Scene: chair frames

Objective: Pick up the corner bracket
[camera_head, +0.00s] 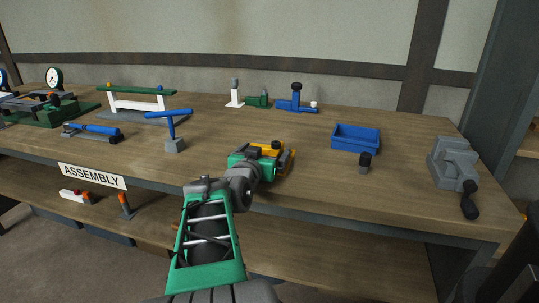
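My arm, green and dark grey, reaches up from the bottom centre over the front of the workbench (330,190). My gripper (272,158) is at its end, low over or at the tabletop. Yellow-orange parts show at and just beyond it; I cannot tell whether they are its fingers or a separate piece. Its fingertips are hidden, so its opening is unclear. I cannot surely pick out the corner bracket. A small white upright piece on a flat foot (235,97) and a green piece (259,101) stand at the back, well beyond my gripper.
A blue bin (356,138) and a small dark-capped grey block (364,163) stand right of my gripper. A grey vise (454,165) is far right. A blue-handled tool (171,130) stands left. A blue clamp-like fixture (297,101) is behind. Bare tabletop lies between.

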